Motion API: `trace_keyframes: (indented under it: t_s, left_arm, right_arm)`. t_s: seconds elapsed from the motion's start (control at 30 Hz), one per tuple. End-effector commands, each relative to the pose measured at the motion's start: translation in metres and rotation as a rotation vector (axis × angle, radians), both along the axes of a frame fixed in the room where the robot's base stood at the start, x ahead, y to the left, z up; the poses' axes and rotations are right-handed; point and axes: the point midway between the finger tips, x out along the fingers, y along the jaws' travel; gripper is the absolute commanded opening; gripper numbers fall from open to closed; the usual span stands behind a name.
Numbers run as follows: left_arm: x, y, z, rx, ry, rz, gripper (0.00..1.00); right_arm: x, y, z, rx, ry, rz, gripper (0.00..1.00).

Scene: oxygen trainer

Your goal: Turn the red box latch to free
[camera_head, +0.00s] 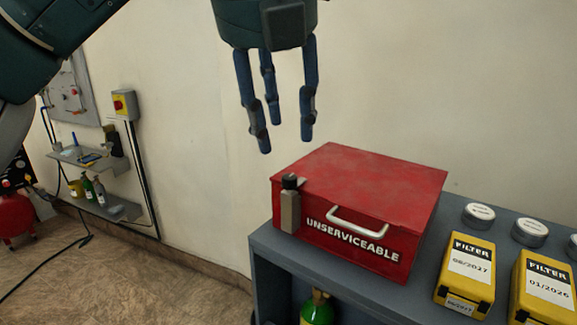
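The red box (375,190), lettered UNSERVICEABLE, sits on a grey bench with its lid shut. A metal handle (357,222) is on its front. The latch (290,205), a grey upright bar with a dark knob on top, is at the front left corner of the box. My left gripper (284,140) hangs above the box's back left edge, fingers pointing down and spread apart. It is open, empty and not visibly touching the box or latch. My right gripper is not in view.
Yellow filter boxes (466,275) and round metal tins (479,215) stand on the grey bench (349,283) right of the red box. A green cylinder (317,308) is below the bench top. Wall shelves (95,160) are far left. Open floor lies left of the bench.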

Motion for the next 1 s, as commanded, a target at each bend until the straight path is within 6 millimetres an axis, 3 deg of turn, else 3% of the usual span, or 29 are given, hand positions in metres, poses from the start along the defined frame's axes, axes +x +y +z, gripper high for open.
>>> trace_keyframes:
  t_s: [0.2,0.5,0.93,1.0]
  left_arm:
    - [0.015,-0.003,-0.038,0.000,0.006,-0.005,0.39]
    - [0.032,-0.008,-0.081,-0.002,0.006,-0.006,0.39]
    - [0.036,-0.010,-0.091,-0.003,0.004,-0.007,0.39]
    - [0.036,-0.010,-0.091,-0.003,0.004,-0.007,0.25]
  right_arm:
    - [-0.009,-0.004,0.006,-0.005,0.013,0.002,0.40]
    - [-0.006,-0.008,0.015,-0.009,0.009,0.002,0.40]
    - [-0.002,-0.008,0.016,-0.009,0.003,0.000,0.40]
    - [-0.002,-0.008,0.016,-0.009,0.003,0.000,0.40]
